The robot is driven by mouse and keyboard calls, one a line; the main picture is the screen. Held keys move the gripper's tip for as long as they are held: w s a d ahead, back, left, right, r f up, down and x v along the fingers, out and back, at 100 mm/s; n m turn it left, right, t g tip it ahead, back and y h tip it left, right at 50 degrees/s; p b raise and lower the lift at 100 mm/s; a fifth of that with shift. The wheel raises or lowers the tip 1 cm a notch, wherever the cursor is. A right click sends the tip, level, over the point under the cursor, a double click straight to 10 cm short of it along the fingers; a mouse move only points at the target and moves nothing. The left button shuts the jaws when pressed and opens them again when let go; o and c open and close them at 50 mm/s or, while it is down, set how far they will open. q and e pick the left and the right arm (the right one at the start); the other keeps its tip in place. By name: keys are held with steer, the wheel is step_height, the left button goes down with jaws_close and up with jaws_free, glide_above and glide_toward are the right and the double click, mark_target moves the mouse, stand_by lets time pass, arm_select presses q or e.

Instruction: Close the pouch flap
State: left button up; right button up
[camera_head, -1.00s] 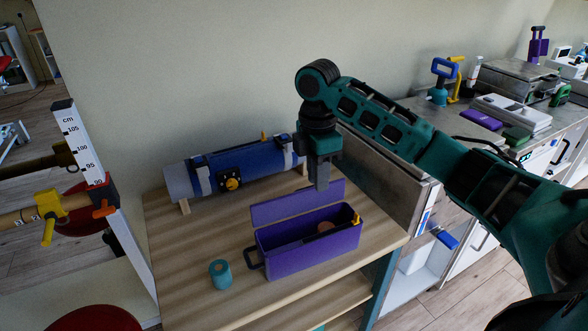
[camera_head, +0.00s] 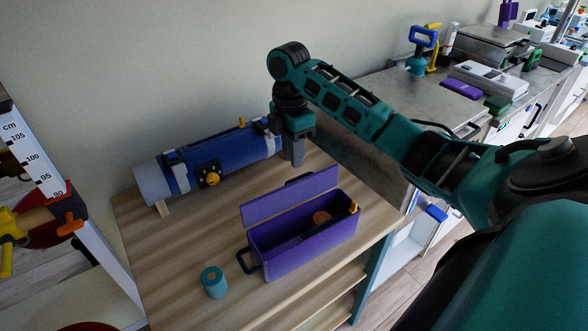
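The purple pouch (camera_head: 312,248) sits on the wooden table, with a dark strap loop at its left end. Its flap (camera_head: 290,197) stands up along the back edge, so the pouch is open. An orange-brown round thing (camera_head: 321,217) and a yellow piece (camera_head: 353,208) show at its right end. My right gripper (camera_head: 294,160) points down, just above and behind the flap's top edge, apart from it as far as I can see. Its fingers look like one dark block from here, so their opening is unclear. My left gripper is out of view.
A blue roll (camera_head: 222,160) with grey ends lies on the table behind the pouch, left of my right gripper. A teal tape roll (camera_head: 214,282) stands at the front left. A metal-topped counter (camera_head: 420,105) is to the right.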

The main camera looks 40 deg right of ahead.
mark_target(289, 190)
step_height(289, 190, down, 5)
steer(key=shift+s, duration=0.15)
jaws_close()
stand_by(0.4)
